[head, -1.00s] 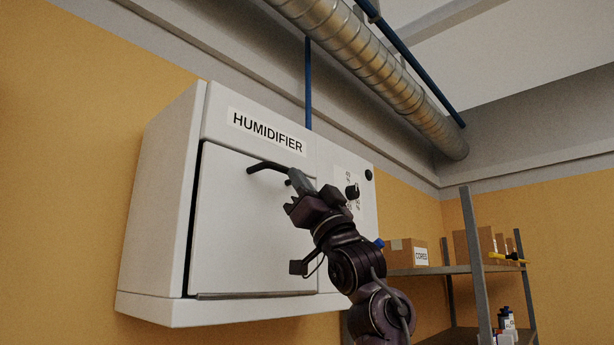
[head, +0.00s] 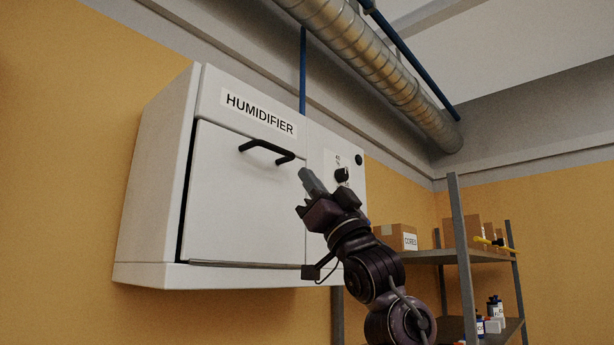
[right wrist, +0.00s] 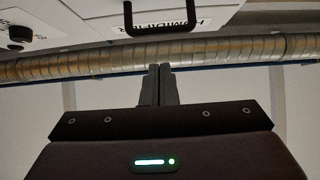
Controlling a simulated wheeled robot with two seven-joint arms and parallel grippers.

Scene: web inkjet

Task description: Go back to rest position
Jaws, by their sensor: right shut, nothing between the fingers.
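A white humidifier cabinet (head: 245,205) hangs on the yellow wall, with a "HUMIDIFIER" label and a closed-looking front door. Its black bar handle (head: 266,149) shows whole in the head view and also at the top of the right wrist view (right wrist: 160,33). My right gripper (head: 306,176) is in front of the cabinet, to the right of and below the handle, apart from it. In the right wrist view its two fingers (right wrist: 157,85) are together with nothing between them. My left gripper is not in view.
A black knob (head: 342,175) is on the cabinet's right panel, close to my right gripper in the picture. A metal shelf (head: 457,256) at the right holds a "CORES" box (head: 397,237) and bottles. A metal duct (head: 370,62) runs overhead.

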